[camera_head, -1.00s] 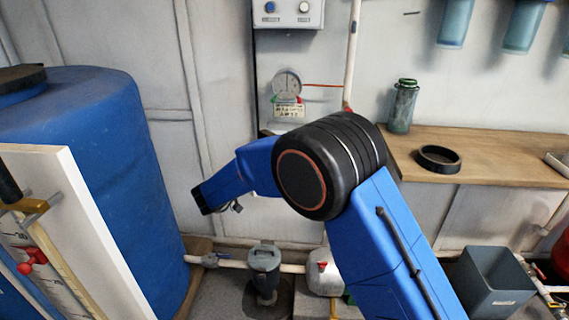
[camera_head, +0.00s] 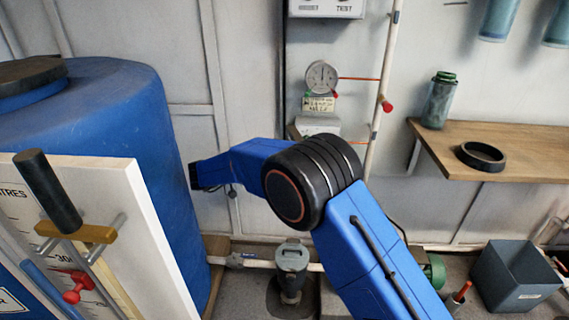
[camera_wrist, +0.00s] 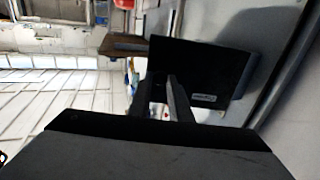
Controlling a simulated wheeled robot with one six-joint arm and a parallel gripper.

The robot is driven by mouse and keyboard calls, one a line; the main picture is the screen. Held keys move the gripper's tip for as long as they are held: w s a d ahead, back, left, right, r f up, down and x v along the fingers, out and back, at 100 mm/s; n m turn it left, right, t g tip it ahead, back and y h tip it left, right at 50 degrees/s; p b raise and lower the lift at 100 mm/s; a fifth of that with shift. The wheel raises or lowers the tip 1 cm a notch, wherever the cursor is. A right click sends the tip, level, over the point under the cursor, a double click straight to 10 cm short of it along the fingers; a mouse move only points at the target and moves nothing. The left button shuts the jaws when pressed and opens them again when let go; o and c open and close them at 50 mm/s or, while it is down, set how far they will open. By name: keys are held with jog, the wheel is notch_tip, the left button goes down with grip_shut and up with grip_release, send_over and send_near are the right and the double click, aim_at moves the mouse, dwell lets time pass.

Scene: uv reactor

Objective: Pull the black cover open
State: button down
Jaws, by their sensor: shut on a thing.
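The black cover (camera_wrist: 215,70) shows in the wrist view as a flat dark panel with a small white label near one edge. My gripper (camera_wrist: 160,98) is in the wrist view, its two dark fingers close together at the cover's near edge and shut on it. Just where the fingers pinch it is too dark to make out. A large dark surface fills the bottom of the wrist view and hides what lies below. In the head view my blue arm reaches left, and neither gripper nor cover can be made out there.
A blue tank (camera_head: 120,130) and a white gauge board (camera_head: 120,215) stand at the left. A wooden shelf (camera_head: 530,150) at the right holds a green-capped bottle (camera_head: 438,100) and a black ring (camera_head: 482,155). A grey bin (camera_head: 515,275) and a grey pump (camera_head: 292,262) are on the floor.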

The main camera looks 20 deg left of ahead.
jog(key=c, duration=1.6)
grip_release()
jog(key=shift+c, duration=0.2)
jog(key=shift+r, duration=0.1)
notch_tip(320, 180, up, 10)
jog(key=shift+c, duration=0.6)
